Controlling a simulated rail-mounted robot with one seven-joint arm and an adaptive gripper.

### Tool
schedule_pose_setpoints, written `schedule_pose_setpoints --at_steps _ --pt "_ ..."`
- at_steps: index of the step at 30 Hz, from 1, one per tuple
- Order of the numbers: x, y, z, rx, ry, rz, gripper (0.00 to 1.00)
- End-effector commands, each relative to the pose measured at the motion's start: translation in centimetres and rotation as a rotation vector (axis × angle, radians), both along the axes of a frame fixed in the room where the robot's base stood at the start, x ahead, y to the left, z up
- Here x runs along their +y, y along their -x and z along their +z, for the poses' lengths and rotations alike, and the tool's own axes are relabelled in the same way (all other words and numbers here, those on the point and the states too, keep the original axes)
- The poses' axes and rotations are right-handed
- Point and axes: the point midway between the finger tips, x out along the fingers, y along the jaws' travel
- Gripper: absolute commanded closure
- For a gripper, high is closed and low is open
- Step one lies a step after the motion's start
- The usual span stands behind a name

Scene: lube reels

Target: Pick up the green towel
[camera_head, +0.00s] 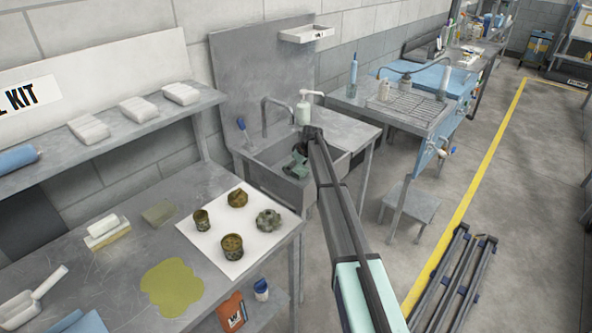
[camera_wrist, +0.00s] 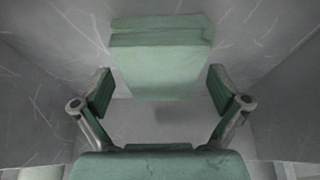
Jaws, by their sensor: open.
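In the wrist view, a pale green slab-like thing (camera_wrist: 160,58), which looks like the folded green towel, is at the top centre against grey metal basin walls. My gripper (camera_wrist: 160,95) is open, one finger to the left and one to the right. The towel is beyond the fingertips and roughly centred between them. No contact with it shows. In the head view, my gripper (camera_head: 297,165) is down in the sink basin (camera_head: 264,170). There I cannot tell the towel apart from the green gripper parts.
The basin walls are close around my gripper. A soap pump bottle (camera_head: 303,109) and a tap (camera_head: 266,112) stand at the sink's back. Left is a workbench with a white mat (camera_head: 222,262) holding several dirty parts. A drying rack (camera_head: 408,103) stands on the right-hand counter.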

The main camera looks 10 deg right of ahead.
Motion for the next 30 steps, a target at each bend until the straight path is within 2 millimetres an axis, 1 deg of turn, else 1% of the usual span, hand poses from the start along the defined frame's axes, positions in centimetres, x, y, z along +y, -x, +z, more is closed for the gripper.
schedule_pose_setpoints --at_steps 29,30 --pt "-0.05 0.03 -0.44 0.000 0.000 0.000 0.02" --pt "-0.05 0.03 -0.44 0.000 0.000 -0.001 0.16"
